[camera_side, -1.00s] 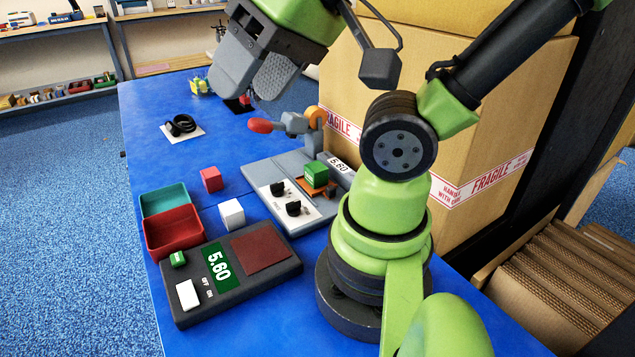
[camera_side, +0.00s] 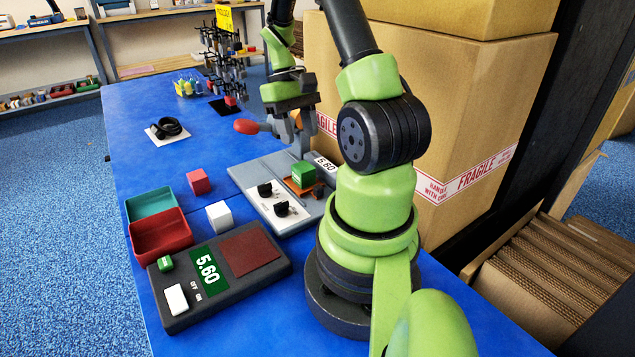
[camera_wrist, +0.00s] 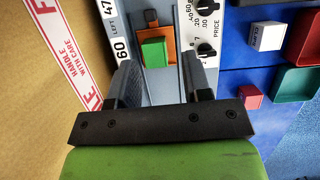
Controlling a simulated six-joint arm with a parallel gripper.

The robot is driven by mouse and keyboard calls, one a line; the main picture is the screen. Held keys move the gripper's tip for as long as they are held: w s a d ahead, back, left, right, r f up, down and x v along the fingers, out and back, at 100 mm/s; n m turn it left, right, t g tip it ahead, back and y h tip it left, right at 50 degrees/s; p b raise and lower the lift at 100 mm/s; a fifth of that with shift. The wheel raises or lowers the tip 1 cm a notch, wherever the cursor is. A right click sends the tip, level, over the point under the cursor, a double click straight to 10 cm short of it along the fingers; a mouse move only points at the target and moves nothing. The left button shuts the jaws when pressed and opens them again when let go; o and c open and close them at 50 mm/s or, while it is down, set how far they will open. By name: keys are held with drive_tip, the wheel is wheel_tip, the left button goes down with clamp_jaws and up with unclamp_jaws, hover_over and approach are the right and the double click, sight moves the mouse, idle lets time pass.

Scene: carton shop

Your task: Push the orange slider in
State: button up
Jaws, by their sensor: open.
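The orange slider (camera_side: 292,186) is a small flat piece on the grey device with the white dial panel, in the middle of the side view. A green block (camera_side: 303,173) sits on or against it and hides part of it. The wrist view shows the orange slider (camera_wrist: 169,42) in a dark slot, with the green block (camera_wrist: 154,52) over its lower left. My gripper (camera_wrist: 163,78) is open and empty, its fingers spread on either side of the slider's line.
A red-tipped lever (camera_side: 246,126) stands close to my gripper. A scale (camera_side: 222,272), teal tray (camera_side: 151,203), red tray (camera_side: 160,236), red cube (camera_side: 199,181) and white cube (camera_side: 219,216) lie nearer the camera. A large carton (camera_side: 470,110) blocks the right.

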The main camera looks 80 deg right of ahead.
sight(318, 187)
drive_tip(key=shift+s+d+f+y, duration=0.15)
drive_tip(key=shift+s+d+f, duration=0.1)
drive_tip(key=shift+s+f, duration=0.2)
drive_tip(key=shift+s+d+f+y, duration=0.2)
drive_tip(key=shift+s+f, duration=0.1)
drive_tip(key=shift+f, duration=0.2)
drive_tip(key=x, duration=0.9)
drive_tip(key=shift+s+a+f, duration=0.1)
drive_tip(key=shift+s+f, duration=0.15)
drive_tip(key=shift+f, duration=0.1)
